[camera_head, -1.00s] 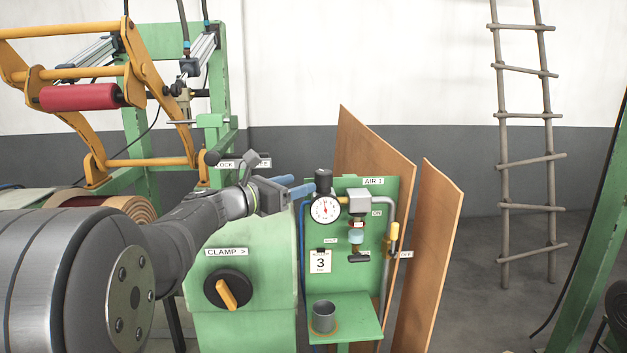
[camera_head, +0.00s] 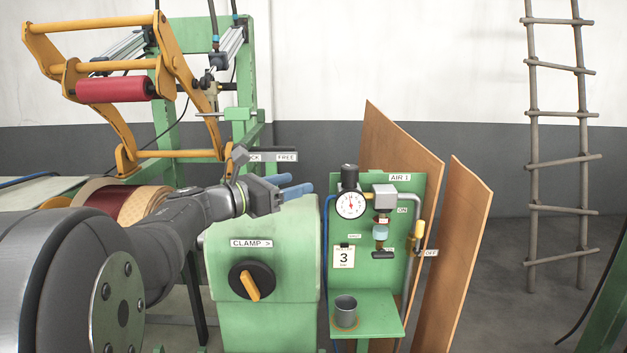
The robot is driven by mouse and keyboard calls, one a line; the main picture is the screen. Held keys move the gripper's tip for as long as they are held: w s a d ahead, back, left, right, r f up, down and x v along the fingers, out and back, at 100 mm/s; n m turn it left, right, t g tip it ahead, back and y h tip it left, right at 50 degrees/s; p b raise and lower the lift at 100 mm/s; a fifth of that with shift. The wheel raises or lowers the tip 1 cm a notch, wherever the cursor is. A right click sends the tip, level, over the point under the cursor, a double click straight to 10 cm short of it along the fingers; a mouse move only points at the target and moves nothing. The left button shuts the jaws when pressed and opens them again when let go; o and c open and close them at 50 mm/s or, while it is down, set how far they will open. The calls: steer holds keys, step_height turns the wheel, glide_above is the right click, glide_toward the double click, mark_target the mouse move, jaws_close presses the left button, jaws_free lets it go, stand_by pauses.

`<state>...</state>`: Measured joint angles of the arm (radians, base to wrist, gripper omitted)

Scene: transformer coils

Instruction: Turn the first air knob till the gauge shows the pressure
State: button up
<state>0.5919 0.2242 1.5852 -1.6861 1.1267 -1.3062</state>
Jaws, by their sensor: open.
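A green air panel labelled AIR 1 (camera_head: 399,178) stands right of centre. Its black knob (camera_head: 349,177) sits on top, just above the round white gauge (camera_head: 351,205). The gauge has a red needle pointing roughly upward; its numbers are too small to read. A white card (camera_head: 343,257) with a large 3 hangs below the gauge. My gripper (camera_head: 298,185) is open and empty, its two blue fingers pointing right toward the knob. It is left of the knob, with a gap between them in the picture.
A green cabinet with a black and orange CLAMP knob (camera_head: 252,283) stands below my gripper. A grey cup (camera_head: 346,310) sits on the panel's shelf (camera_head: 378,318). A yellow-handled valve (camera_head: 419,231) is on the panel's right side. Brown boards (camera_head: 456,250) lean behind.

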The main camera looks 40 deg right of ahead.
mark_target(343, 171)
steer(key=d, duration=0.5)
steer(key=s+d, duration=0.1)
steer(key=d, duration=0.5)
steer(key=s+d, duration=0.1)
steer(key=d, duration=0.5)
steer(key=shift+s, duration=0.15)
steer(key=shift+t, duration=0.4)
steer(key=c, duration=0.9)
